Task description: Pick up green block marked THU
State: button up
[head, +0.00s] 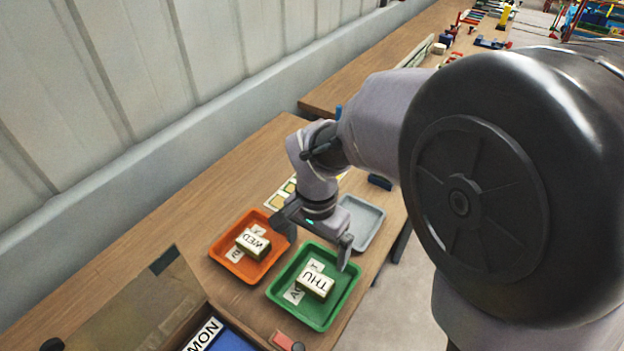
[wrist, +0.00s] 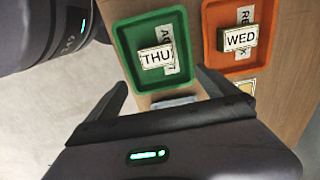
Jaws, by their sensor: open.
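The block marked THU (head: 315,284) lies in the green tray (head: 325,321), on top of a white label. Its visible top is white with black letters. In the wrist view the THU block (wrist: 156,57) sits near the middle of the green tray (wrist: 122,38). My gripper (head: 312,236) is open and empty, above and behind the green tray in the head view. In the wrist view my gripper's fingers (wrist: 162,84) are spread wide, and the block appears beyond them, between their lines and apart from both.
An orange tray (head: 223,252) with a block marked WED (head: 253,243) stands left of the green tray. A grey tray (head: 362,218) stands behind. A box with a MON label (head: 204,335) and a red object (head: 282,341) are at the front.

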aim_at(315, 280)
notch_tip(315, 280, down, 8)
jog(key=b, duration=0.2)
jog(key=shift+s+a+b, duration=0.1)
jog(key=shift+s+b, duration=0.05)
jog(key=shift+b, duration=0.25)
jog(key=f+b, duration=0.2)
jog(key=f, duration=0.1)
jog(key=f+b, duration=0.1)
jog(key=f, duration=0.1)
jog(key=shift+s+f, duration=0.25)
jog(key=shift+s, duration=0.15)
jog(key=shift+r, duration=0.15)
jog(key=shift+c, duration=0.9)
jog(key=c, duration=1.3)
